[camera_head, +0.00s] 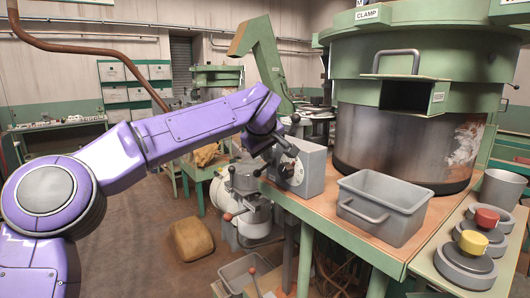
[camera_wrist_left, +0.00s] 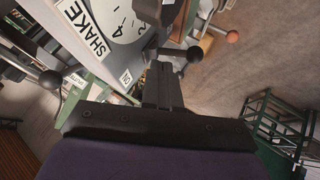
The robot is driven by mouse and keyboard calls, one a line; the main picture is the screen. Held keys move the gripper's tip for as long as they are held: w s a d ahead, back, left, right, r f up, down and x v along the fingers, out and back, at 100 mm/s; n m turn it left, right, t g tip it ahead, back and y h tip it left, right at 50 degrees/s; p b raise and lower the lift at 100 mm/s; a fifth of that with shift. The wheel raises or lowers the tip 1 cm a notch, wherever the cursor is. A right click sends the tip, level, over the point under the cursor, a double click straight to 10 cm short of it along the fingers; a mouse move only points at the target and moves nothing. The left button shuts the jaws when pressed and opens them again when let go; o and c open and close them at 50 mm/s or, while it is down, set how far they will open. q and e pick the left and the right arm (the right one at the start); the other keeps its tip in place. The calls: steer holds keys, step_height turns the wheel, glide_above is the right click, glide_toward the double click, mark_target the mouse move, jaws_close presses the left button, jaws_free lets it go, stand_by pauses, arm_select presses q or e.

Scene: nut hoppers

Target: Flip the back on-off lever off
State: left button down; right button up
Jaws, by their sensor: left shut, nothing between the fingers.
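My left gripper (camera_head: 287,146) is at the upper left of a grey control box (camera_head: 312,170) with a round dial. In the left wrist view the gripper's black fingers (camera_wrist_left: 162,88) are together and empty, close to an ON label (camera_wrist_left: 125,77). A lever with a black ball (camera_wrist_left: 194,53) is just beyond the fingertips; I cannot tell whether they touch. Another black ball lever (camera_wrist_left: 50,79) is at the left. In the head view, black balls show behind the gripper (camera_head: 295,118) and at the box's left (camera_head: 256,173). Which is the back on-off lever is unclear. My right gripper is not in view.
A grey bin (camera_head: 385,205) stands right of the box on the wooden bench, before the large green hopper (camera_head: 410,45). A machine with a red ball lever (camera_head: 227,217) stands left below. Red (camera_head: 487,217) and yellow (camera_head: 473,241) knobs are at the right.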

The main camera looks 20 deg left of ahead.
arm_select(q)
steer(key=s+v, duration=0.1)
steer(key=v, duration=1.3)
steer(key=shift+f, duration=0.4)
steer(key=shift+w+a, duration=0.1)
steer(key=shift+a, duration=0.1)
